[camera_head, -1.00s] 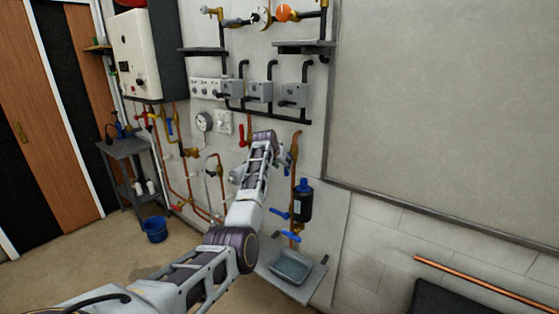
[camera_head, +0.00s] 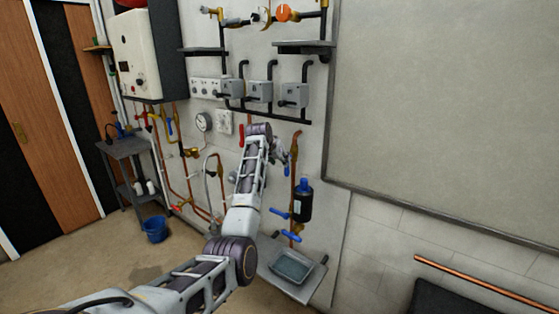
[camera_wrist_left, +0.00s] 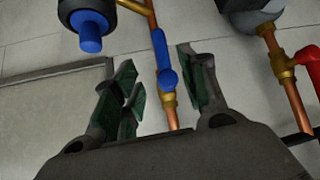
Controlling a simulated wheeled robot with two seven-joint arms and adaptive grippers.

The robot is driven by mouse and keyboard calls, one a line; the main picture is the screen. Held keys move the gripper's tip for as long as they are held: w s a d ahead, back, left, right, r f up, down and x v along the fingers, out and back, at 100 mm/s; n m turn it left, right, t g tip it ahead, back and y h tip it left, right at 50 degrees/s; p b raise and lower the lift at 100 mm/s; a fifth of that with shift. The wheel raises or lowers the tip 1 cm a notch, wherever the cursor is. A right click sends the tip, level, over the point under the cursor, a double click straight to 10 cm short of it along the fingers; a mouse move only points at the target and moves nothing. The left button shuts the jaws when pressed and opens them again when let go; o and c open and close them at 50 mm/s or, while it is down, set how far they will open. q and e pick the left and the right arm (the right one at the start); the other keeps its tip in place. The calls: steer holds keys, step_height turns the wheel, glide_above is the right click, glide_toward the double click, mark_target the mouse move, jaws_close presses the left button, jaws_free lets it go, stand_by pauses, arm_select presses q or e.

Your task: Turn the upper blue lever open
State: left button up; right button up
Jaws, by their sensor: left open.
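The upper blue lever (camera_wrist_left: 163,62) sits on a brass valve on a copper pipe (camera_wrist_left: 183,104), in the left wrist view. It appears between the fingers of my left gripper (camera_wrist_left: 156,70), which is open and holds nothing; I cannot tell how deep it lies between them. In this view the lever lies nearly in line with the pipe. In the head view my left gripper (camera_head: 281,156) is at the top of that pipe (camera_head: 294,170) and largely hides the lever. My right gripper is out of view.
A black bottle (camera_head: 303,207) with a blue cap hangs lower on the pipe, with two lower blue levers (camera_head: 278,213) (camera_head: 291,236). A red lever (camera_head: 242,135) is to the left. Grey boxes (camera_head: 259,91) are above. A tray (camera_head: 291,267) sits below.

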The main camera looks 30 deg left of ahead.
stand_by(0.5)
